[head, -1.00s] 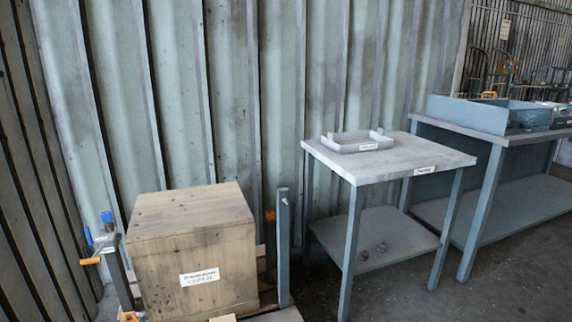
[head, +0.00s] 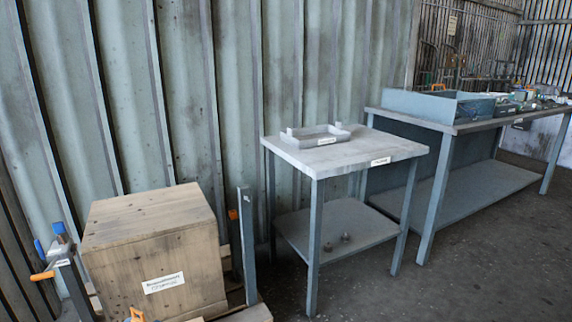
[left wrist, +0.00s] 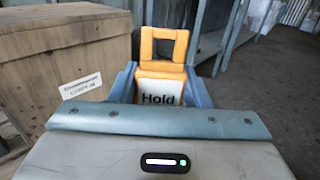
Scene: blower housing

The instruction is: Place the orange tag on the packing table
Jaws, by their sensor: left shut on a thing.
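The orange tag (left wrist: 163,72) has a square loop at its top and a pale label reading "Hold". My left gripper (left wrist: 160,85) is shut on it, with a blue finger on each side, in the left wrist view. In the head view only the orange top of the tag (head: 137,315) shows at the bottom edge, in front of the crate. A small grey table (head: 345,155) with a lower shelf stands in the middle, and a longer bench (head: 470,126) stands to its right. Their labels are too small to read. My right gripper is not in view.
A wooden crate (head: 155,240) stands at lower left between posts; it also shows in the left wrist view (left wrist: 65,50). A grey tray (head: 318,137) sits at the small table's back left; its front and right top is bare. Blue bins (head: 475,108) stand on the bench. Floor at right is clear.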

